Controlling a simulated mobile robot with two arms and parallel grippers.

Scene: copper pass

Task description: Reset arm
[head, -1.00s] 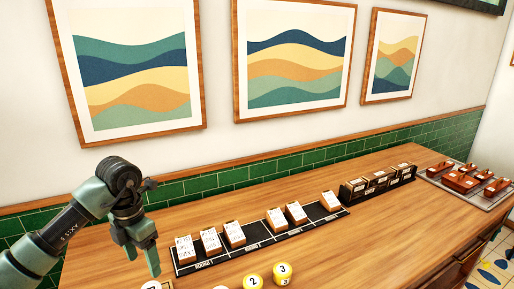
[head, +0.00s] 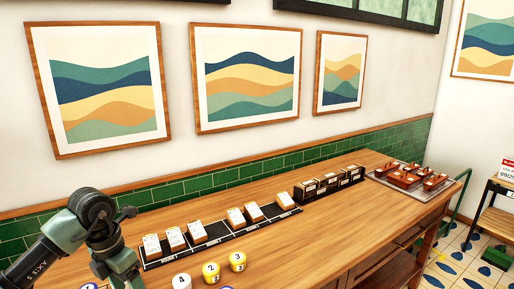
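My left arm comes in at the lower left of the head view, with its green gripper (head: 122,272) pointing down beside the left end of the black card rack. The fingertips are at or below the bottom edge, so I cannot tell if they are open or shut. I see nothing held. My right gripper is not in view.
The black rack (head: 218,234) on the wooden counter (head: 270,262) holds several white-faced cards. Yellow pieces marked 2 (head: 211,272) and 3 (head: 237,261) and a white piece (head: 181,282) stand in front. Dark boxes (head: 328,182) and a tray of reddish-brown items (head: 410,178) sit farther right.

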